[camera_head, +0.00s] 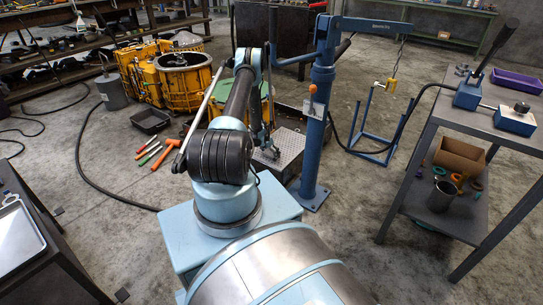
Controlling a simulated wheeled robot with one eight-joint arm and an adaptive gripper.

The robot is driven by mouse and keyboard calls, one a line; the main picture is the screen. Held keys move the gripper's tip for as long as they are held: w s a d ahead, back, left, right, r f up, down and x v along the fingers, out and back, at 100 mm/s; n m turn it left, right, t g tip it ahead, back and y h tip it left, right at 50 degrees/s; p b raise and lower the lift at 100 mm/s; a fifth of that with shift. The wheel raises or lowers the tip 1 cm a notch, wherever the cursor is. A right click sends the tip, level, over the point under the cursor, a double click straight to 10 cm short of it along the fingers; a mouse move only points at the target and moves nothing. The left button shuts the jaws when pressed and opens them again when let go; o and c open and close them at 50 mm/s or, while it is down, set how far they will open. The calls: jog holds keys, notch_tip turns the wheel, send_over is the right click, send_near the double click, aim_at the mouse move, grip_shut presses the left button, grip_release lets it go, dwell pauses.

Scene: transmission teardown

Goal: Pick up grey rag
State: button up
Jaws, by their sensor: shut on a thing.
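My gripper (267,150) is at the end of my arm, low over a grey metal plate (287,152) to the left of the blue post. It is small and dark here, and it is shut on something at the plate. The held thing, taken as the grey rag, blends with the grey plate, so its outline cannot be made out. No other grey rag stands out in view.
A blue hoist post (320,130) stands close right of my gripper. Orange and green-handled tools (157,152) and a dark tray (150,121) lie left. A yellow transmission housing (184,82) is behind them. A grey workbench (495,118) is at right.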

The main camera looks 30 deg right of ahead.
aim_at(270, 153)
notch_tip(270, 153, up, 10)
dwell(0.7)
jog(key=shift+o, duration=0.5)
